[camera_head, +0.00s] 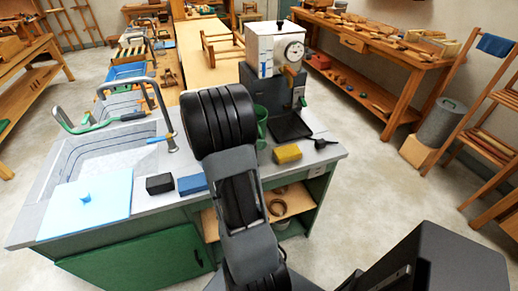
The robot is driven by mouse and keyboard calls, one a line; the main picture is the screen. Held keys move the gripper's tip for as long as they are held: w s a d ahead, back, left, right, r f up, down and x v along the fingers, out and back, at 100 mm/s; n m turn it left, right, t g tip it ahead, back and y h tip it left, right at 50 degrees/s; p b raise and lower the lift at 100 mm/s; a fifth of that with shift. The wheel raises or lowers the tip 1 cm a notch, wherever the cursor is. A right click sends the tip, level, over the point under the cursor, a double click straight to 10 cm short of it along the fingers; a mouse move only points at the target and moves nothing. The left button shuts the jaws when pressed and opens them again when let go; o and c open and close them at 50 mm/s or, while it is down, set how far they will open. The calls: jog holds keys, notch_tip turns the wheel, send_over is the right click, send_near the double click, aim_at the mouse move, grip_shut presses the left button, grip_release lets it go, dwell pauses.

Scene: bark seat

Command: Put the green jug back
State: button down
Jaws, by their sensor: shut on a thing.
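A green jug (262,127) shows just right of my arm's dark joint, in front of the white and grey machine with a dial (274,52). The arm hides its left part, and I cannot tell whether it stands on the counter (325,150) or is held above it. My gripper is hidden behind my own arm, so its fingers do not show.
A yellow block (287,153), a blue block (192,184) and a black block (159,184) lie along the counter's front. A black tray (291,127) lies before the machine. A sink (100,160) with a tall tap is at left, beside a light blue board (88,208).

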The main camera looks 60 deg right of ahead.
jog(key=shift+w+f, duration=0.1)
jog(key=shift+f, duration=1.6)
jog(key=c, duration=1.1)
grip_release()
jog(key=shift+w+a+r, duration=0.1)
jog(key=shift+a+r, duration=0.05)
jog(key=shift+r, duration=0.1)
jog(key=v, duration=1.1)
jog(key=s+a+m+t+y, duration=0.1)
jog(key=a+m+t+y, duration=0.2)
jog(key=a, duration=0.5)
jog(key=s+a+r+m+t+y, duration=0.1)
jog(key=a+m+t+y, duration=0.3)
jog(key=a, duration=0.5)
jog(key=s+a+r+m+t+y, duration=0.1)
jog(key=s+a+m+t+y, duration=0.1)
jog(key=a, duration=0.7)
jog(key=shift+s+a+r+m+t+y, duration=0.1)
jog(key=shift+a+m+t+y, duration=0.05)
jog(key=shift+m+t+y, duration=0.4)
jog(key=shift+s+a+r+m+t+y, duration=0.1)
jog(key=shift+m+t+y, duration=0.3)
jog(key=shift+t, duration=0.25)
